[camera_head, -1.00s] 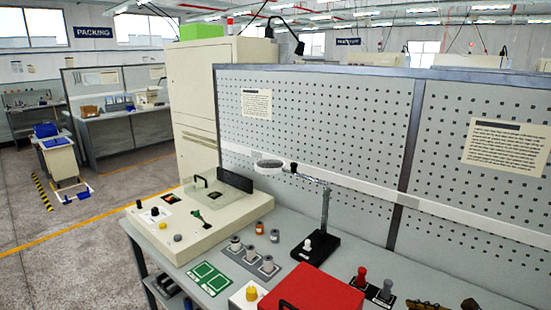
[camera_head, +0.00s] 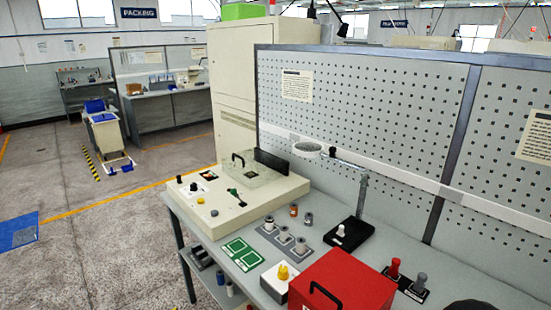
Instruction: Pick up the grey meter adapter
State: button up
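A small grey upright piece (camera_head: 419,283), which looks like the grey meter adapter, stands on a black plate at the right front of the bench. A similar red piece (camera_head: 394,268) stands just left of it on the same plate. Both have a wider base and a rounded top. My gripper is not in view, and nothing is seen touching the grey piece.
A red box (camera_head: 350,282) with a black handle stands left of the adapters. Several grey spindles (camera_head: 284,234) on a plate, a green card (camera_head: 242,253) and a cream control unit (camera_head: 225,213) lie farther left. A pegboard (camera_head: 380,110) closes the back. Open floor lies left.

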aim_at(419, 285)
jog(key=i+j+z, duration=0.15)
jog(key=j+z, duration=0.55)
jog(key=j, duration=0.2)
jog(key=j+z, duration=0.4)
jog(key=i+j, duration=0.05)
jog(key=j, duration=0.05)
